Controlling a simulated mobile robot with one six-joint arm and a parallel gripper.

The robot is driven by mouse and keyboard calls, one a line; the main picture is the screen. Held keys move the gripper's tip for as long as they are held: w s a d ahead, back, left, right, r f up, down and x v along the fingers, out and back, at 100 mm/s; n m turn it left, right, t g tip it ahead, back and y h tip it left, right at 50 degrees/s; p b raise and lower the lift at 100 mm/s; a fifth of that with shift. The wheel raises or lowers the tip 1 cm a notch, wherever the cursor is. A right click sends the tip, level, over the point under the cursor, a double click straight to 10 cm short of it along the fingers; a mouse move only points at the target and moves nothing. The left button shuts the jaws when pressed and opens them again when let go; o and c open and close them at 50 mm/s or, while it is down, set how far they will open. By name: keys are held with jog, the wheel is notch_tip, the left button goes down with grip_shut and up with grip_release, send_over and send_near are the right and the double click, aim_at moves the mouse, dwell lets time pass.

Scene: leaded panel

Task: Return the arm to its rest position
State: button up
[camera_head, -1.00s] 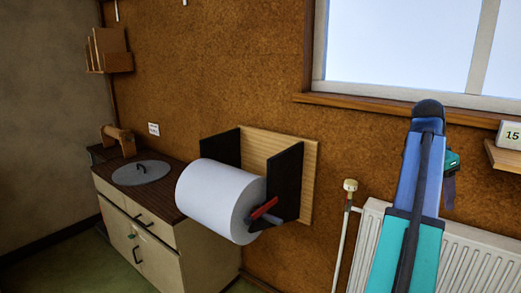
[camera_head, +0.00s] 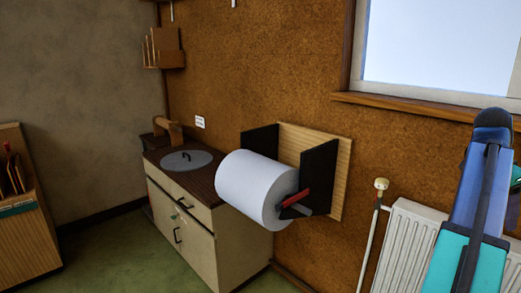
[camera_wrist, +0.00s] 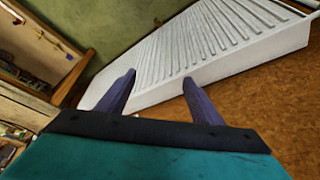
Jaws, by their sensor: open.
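My gripper (camera_wrist: 158,90) shows in the wrist view with its two dark purple fingers apart and nothing between them. Beyond the fingers are the white radiator (camera_wrist: 205,45) and the brown wall (camera_wrist: 270,105). In the head view my arm (camera_head: 480,200), blue and teal, stands at the right edge in front of the radiator (camera_head: 405,240). The gripper itself is hardly visible there, hidden behind the arm.
A large white paper roll (camera_head: 252,188) hangs in a wall holder (camera_head: 335,180) left of my arm. A cabinet (camera_head: 205,240) with a round grey lid (camera_head: 186,161) stands further left. A window ledge (camera_head: 430,108) juts out near the arm. Green floor (camera_head: 110,255) is open at left.

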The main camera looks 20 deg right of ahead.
jog(key=w+a+f+n+y, duration=0.1)
jog(key=w+a+f+n, duration=0.1)
jog(key=w+a+f, duration=0.6)
jog(key=w+a+f+n+y, duration=0.15)
jog(key=w+a+f, duration=0.25)
jog(key=w+f, duration=0.75)
jog(key=w+a+f+n+g, duration=0.1)
jog(key=w+a+f+n, duration=0.2)
jog(key=a+f, duration=0.7)
jog(key=w+a+f+n+g, duration=0.1)
jog(key=w+a+f+n, duration=0.1)
jog(key=a+f, duration=0.8)
jog(key=s+a+f+n+g, duration=0.1)
jog(key=s+a+f+n, duration=0.25)
jog(key=a+f, duration=0.6)
jog(key=s+a+f+n+g, duration=0.15)
jog(key=s+a+f, duration=0.25)
jog(key=a+f, duration=0.55)
jog(key=s+a+f+n+y, duration=0.1)
jog(key=s+a+f+n, duration=0.8)
jog(key=s+f, duration=0.5)
jog(key=shift+s+a+f+t+y, duration=0.35)
jog(key=shift+s+a+f+t, duration=0.1)
jog(key=shift+s+a, duration=0.55)
